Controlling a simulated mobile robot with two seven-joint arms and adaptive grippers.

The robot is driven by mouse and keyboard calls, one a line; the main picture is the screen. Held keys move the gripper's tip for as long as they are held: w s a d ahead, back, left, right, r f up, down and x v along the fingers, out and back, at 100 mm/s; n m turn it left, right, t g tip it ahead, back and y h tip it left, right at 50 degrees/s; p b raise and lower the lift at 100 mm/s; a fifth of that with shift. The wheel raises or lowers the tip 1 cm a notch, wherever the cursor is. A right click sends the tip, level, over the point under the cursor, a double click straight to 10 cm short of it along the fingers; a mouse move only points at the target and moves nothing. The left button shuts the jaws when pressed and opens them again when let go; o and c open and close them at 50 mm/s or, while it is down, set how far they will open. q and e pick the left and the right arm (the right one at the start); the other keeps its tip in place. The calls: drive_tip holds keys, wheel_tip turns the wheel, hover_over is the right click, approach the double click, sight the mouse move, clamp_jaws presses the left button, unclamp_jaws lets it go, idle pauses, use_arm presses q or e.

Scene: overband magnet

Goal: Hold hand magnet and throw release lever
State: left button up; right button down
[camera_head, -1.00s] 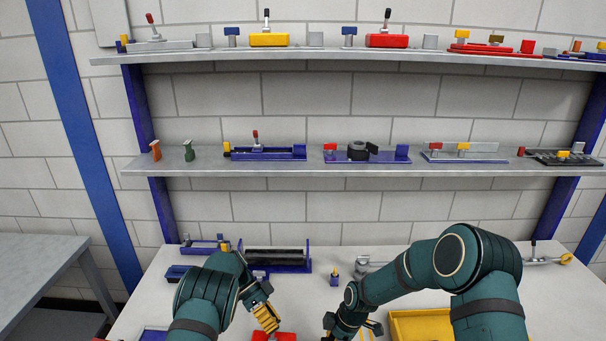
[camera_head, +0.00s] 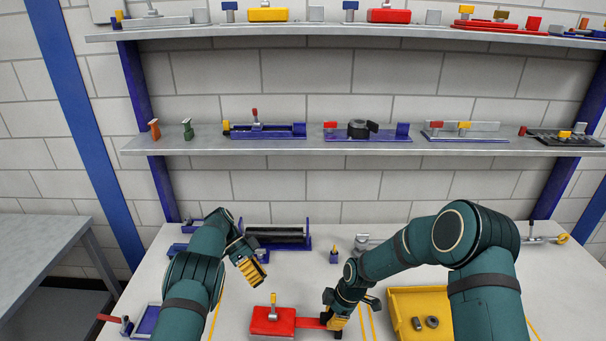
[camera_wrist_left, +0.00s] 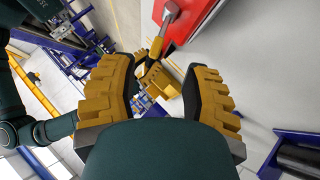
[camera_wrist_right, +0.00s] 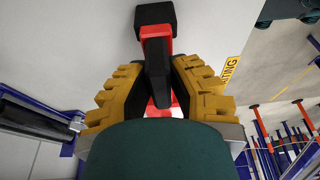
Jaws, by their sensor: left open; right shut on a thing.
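The hand magnet is a red block (camera_head: 262,326) on the table at the front centre, with a flat red handle (camera_head: 311,323) pointing right. The block (camera_wrist_left: 199,18) and lever also show at the top of the left wrist view. My right gripper (camera_head: 333,324) is shut on the handle, seen between its fingers as a red and black bar (camera_wrist_right: 156,62). My left gripper (camera_head: 260,282) is open and empty, behind and slightly left of the lever, apart from it.
A yellow tray (camera_head: 401,326) with dark rings stands right of my right gripper. A blue roller fixture (camera_head: 279,246) stands behind my left gripper. A small blue fixture (camera_head: 147,320) lies at front left. Shelves of fixtures hang above the table.

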use_arm(q)
wheel_tip(320, 180, up, 8)
idle(1.1)
drive_tip(key=shift+r, duration=0.1)
use_arm(e)
drive_tip(key=c, duration=0.9)
unclamp_jaws()
use_arm(q)
drive_tip(key=shift+a, duration=0.1)
wheel_tip(320, 180, up, 4)
drive_tip(key=p, duration=0.4)
drive_tip(key=shift+r, duration=0.15)
use_arm(e)
drive_tip(key=v, duration=0.6)
drive_tip(key=a+v, duration=0.1)
drive_tip(key=v, duration=0.6)
drive_tip(key=a+v, duration=0.1)
drive_tip(key=v, duration=0.5)
drive_tip(key=shift+a+r, duration=0.1)
drive_tip(key=shift+r, duration=0.6)
